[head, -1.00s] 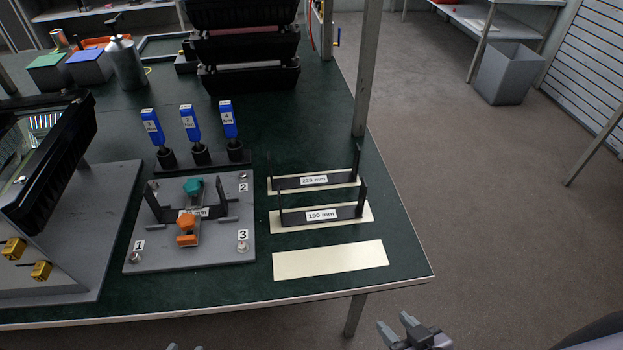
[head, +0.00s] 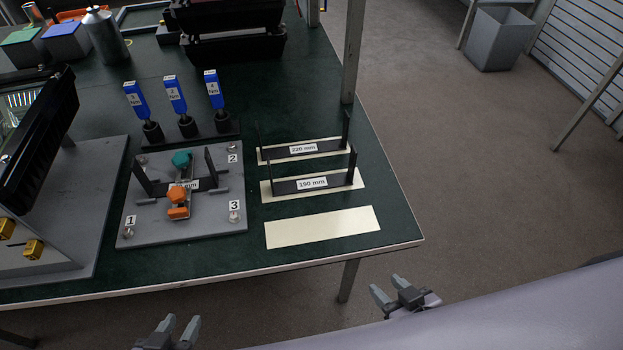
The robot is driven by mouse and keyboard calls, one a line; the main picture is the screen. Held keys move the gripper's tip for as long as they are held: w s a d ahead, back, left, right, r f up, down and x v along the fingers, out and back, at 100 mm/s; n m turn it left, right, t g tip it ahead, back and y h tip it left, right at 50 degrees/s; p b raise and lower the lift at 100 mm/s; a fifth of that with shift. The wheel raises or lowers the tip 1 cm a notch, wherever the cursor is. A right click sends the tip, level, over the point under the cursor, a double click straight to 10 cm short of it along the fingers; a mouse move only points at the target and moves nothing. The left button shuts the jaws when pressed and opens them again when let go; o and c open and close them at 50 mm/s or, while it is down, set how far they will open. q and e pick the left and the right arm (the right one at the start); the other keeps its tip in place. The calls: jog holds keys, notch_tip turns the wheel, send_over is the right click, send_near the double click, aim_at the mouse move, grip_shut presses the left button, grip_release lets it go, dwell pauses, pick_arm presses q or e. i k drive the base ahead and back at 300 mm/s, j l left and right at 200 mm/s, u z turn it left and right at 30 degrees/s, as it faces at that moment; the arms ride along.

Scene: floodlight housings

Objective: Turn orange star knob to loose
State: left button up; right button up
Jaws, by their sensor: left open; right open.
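The orange star knob (head: 177,196) sits on a bracket fixture in the middle of a grey plate (head: 205,232) on the green table. An orange block (head: 177,212) is just in front of it, and a teal knob (head: 181,159) is behind it. The knob's turn position cannot be told. My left gripper (head: 179,326) is open and empty at the bottom edge, in front of the table and well short of the knob. My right gripper (head: 385,292) is open and empty, off the table's front right corner.
Blue-handled drivers (head: 174,92) stand in a rack behind the plate. Brackets marked 190 mm (head: 313,184) and 220 mm (head: 303,148) stand to the right, behind an empty cream strip (head: 322,228). A black floodlight housing (head: 38,140) on a grey board is at left.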

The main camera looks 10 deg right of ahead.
aim_at(177, 195)
jog(key=k+l, duration=0.1)
jog(key=l, duration=1.1)
jog(key=k+l, duration=0.15)
jog(key=l, duration=0.45)
jog(key=k+l, duration=0.1)
jog(key=l, duration=0.5)
jog(key=l+u, duration=0.15)
jog(key=u, duration=1.35)
